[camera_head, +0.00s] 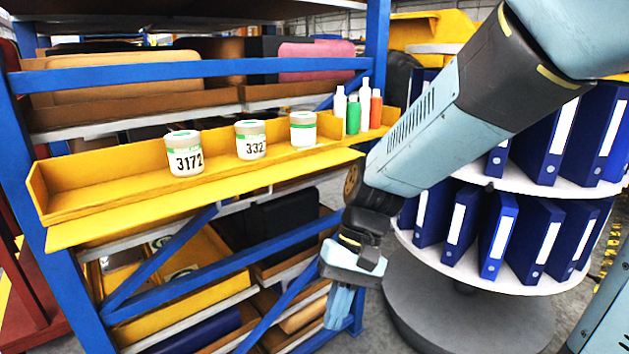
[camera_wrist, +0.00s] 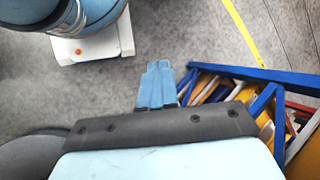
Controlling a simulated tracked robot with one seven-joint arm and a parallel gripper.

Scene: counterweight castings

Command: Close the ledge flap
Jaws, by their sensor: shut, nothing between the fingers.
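The yellow ledge (camera_head: 120,163) runs along the front of the blue rack in the head view. Its long yellow flap (camera_head: 210,192) hangs out from the ledge's front lower edge, folded outward and down, so the ledge front is open. My gripper (camera_head: 339,308) is below and to the right of the flap's right end, apart from it, with its fingers pointing down. The fingers are shut with nothing between them; they also show in the wrist view (camera_wrist: 157,85). The flap cannot be made out in the wrist view.
Labelled pots (camera_head: 185,155) and several bottles (camera_head: 353,112) stand on the ledge. A blue rack post (camera_head: 376,45) rises near its right end. A round stand with blue binders (camera_head: 497,235) is right of my gripper. Open floor lies in front of the rack.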

